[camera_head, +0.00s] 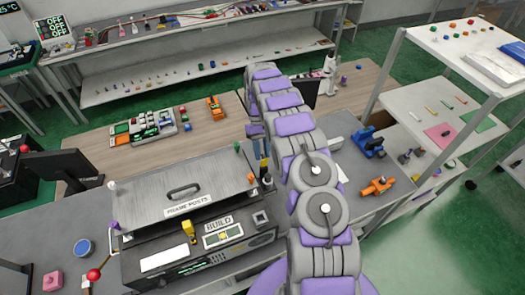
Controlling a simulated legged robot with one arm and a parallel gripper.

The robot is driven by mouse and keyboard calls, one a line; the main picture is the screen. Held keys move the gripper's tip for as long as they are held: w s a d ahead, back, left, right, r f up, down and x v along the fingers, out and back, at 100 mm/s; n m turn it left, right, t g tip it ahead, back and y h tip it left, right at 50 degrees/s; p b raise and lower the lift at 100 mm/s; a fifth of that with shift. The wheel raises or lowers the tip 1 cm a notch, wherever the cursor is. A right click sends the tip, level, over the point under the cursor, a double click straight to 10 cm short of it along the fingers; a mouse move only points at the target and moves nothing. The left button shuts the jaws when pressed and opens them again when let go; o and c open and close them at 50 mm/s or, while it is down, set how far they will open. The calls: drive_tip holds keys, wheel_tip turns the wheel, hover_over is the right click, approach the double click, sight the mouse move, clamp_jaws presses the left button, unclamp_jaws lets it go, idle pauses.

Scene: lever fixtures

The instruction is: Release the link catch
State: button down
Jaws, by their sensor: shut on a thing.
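My purple and grey arm reaches from the bottom up through the middle and hides part of the bench. My gripper (260,160) shows small and partly hidden left of the arm, pointing down at the right end of the grey machine (150,202). It is shut on a small dark upright piece (266,181) beside the lid's right edge. I cannot tell whether this piece is the link catch; no part is clearly marked as one. The machine has a handled lid, a "FRAME POSTS" label (190,205) and a "BUILD" panel (222,231).
A red-knobbed lever (94,274) stands at the machine's left. A yellow block (188,228) stands on its front. Blue (370,143) and orange (378,187) fixtures lie right of my arm. A white shelf rack (450,110) stands at right. Green floor lies at lower right.

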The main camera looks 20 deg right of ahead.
sight(263, 157)
drive_tip(key=shift+w+f+g, duration=0.1)
drive_tip(key=shift+w+g, duration=0.05)
drive_tip(key=shift+g, duration=0.15)
idle(0.4)
drive_tip(key=c, duration=1.1)
unclamp_jaws()
drive_tip(key=shift+s+a+r+p, duration=0.1)
drive_tip(key=shift+s+r+p, duration=0.5)
drive_tip(key=shift+r+p, duration=0.25)
drive_tip(key=shift+s+a+r+p, duration=0.1)
drive_tip(key=shift+s+r+p, duration=0.55)
drive_tip(key=shift+r, duration=0.3)
drive_tip(key=shift+s+a+r+b, duration=0.2)
drive_tip(key=shift+s+a+b, duration=0.25)
drive_tip(key=shift+s, duration=1.75)
drive_tip(key=shift+s+a+r+b, duration=0.25)
drive_tip(key=shift+s+a+b, duration=0.2)
drive_tip(key=shift+s, duration=1.7)
drive_tip(key=shift+s+a+r+b, duration=0.2)
drive_tip(key=shift+s+a+b, duration=0.25)
drive_tip(key=shift+s, duration=1.75)
drive_tip(key=shift+w, duration=0.1)
